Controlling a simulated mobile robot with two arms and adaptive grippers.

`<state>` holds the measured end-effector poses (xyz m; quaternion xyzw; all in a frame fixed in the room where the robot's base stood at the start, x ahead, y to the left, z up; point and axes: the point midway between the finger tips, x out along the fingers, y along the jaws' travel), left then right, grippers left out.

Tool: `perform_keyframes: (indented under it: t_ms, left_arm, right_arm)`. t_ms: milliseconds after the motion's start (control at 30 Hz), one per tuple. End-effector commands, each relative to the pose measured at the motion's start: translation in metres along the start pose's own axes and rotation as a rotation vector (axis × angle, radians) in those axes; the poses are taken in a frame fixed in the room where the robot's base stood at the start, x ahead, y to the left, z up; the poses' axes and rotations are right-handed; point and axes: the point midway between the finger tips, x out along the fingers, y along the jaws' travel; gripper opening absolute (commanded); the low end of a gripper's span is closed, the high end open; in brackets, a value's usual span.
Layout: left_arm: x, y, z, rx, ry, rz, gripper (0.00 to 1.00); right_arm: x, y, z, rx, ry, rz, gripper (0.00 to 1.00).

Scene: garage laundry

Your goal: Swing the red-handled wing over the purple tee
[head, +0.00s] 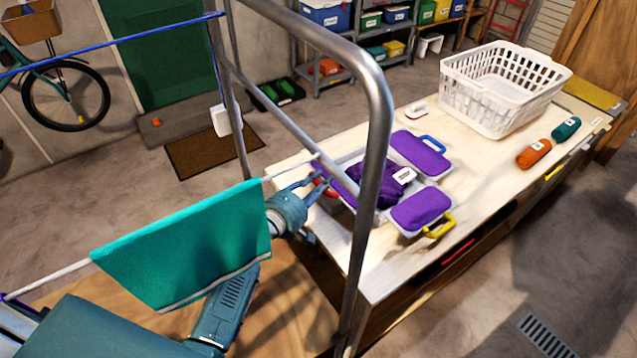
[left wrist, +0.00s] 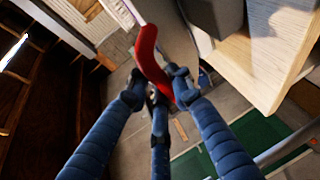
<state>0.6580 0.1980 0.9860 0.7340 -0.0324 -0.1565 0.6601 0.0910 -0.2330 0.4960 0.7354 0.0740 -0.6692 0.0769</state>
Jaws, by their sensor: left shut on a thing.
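The folding board lies on the pale workbench in the head view. The purple tee (head: 372,188) is bunched on its middle, with a white tag. Purple cloth also covers the blue-handled wing (head: 421,152) and the yellow-handled wing (head: 420,209), both lying flat. The red-handled wing is at the board's left side, mostly behind a metal post; its tilt is hard to tell. My left gripper (head: 311,187) is shut on the red handle (head: 329,187). In the left wrist view the fingers (left wrist: 160,90) close around the curved red handle (left wrist: 148,52). My right gripper is not in view.
A metal tube frame (head: 378,110) stands between my head and the bench. A teal cloth (head: 185,245) hangs on a rod beside my left arm. A white basket (head: 500,92), an orange roll (head: 533,153) and a teal roll (head: 566,129) stand farther along the bench (head: 480,185).

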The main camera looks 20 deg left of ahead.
Motion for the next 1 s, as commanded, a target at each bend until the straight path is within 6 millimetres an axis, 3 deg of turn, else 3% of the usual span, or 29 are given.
perform_keyframes:
  t_ms: [67, 100, 167, 567, 1000]
  left_arm:
    - [0.001, 0.005, -0.002, -0.002, 0.005, 0.009, 0.00]
    - [0.001, 0.005, -0.002, -0.001, 0.005, 0.009, 0.29]
    - [0.001, 0.005, -0.002, -0.001, 0.005, 0.009, 0.40]
    - [-0.007, 0.000, 0.000, 0.001, 0.000, 0.001, 0.40]
    - [-0.070, 0.001, -0.002, 0.000, 0.004, 0.004, 0.40]
  right_arm:
    - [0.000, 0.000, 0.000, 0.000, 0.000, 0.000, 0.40]
    - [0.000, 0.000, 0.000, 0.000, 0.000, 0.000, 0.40]
    - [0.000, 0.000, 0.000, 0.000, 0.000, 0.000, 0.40]
    - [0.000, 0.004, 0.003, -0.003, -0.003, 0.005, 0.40]
    - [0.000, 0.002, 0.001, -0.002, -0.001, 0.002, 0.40]
